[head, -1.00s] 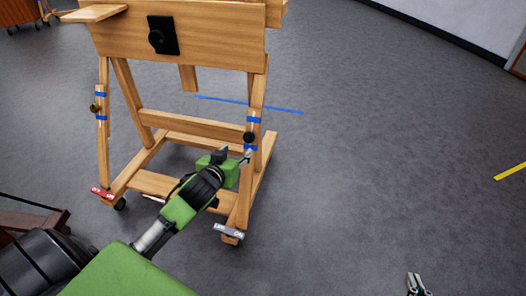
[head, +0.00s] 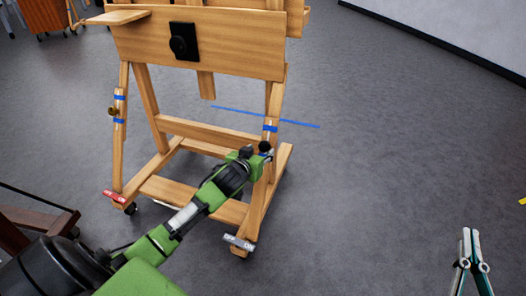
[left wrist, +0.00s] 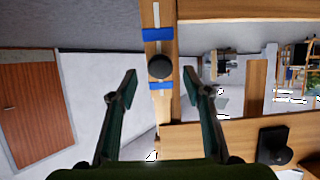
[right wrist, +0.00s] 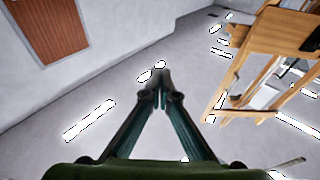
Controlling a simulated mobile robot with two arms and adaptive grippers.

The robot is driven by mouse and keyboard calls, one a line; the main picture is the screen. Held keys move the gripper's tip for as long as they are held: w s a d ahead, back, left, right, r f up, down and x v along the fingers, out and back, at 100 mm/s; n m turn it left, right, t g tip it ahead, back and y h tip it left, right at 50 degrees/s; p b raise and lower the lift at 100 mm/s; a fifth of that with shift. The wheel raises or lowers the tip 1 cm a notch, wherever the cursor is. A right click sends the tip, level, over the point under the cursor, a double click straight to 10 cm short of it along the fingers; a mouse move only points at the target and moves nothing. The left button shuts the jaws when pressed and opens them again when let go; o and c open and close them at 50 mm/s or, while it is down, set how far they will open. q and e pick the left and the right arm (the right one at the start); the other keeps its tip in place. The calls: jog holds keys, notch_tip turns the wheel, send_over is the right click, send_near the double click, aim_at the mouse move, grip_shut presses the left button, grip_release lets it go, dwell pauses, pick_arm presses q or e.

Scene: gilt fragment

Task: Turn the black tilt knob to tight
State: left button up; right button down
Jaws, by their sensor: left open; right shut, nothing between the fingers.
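A small round black knob (head: 265,147) sits on the easel's right leg. It also shows in the left wrist view (left wrist: 160,67), between two blue tape bands on a slotted wooden strip. My left gripper (head: 260,155) is at this leg. In the left wrist view its open fingers (left wrist: 161,84) stand one on each side of the knob's line, with a gap on both sides; I cannot tell how far ahead the knob is. My right gripper (head: 470,235) is shut and empty, at lower right, away from the easel; it also shows in the right wrist view (right wrist: 160,80).
Red (head: 114,196) and grey (head: 239,242) caster tabs stick out below. The floor at right is clear.

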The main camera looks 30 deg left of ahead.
aim_at(264, 148)
pick_arm(q)
jog(key=b+x, duration=0.1)
jog(key=x, duration=0.3)
jog(key=shift+w+a, duration=0.1)
jog(key=shift+w, duration=0.1)
pick_arm(e)
jog(key=s+r+t+y, duration=0.1)
jog(key=s+r+t, duration=0.2)
jog(key=r, duration=0.5)
jog(key=shift+s+t+y, duration=0.3)
jog(key=shift+t, duration=0.6)
pick_arm(q)
jog(key=shift+c, duration=0.5)
jog(key=c, duration=1)
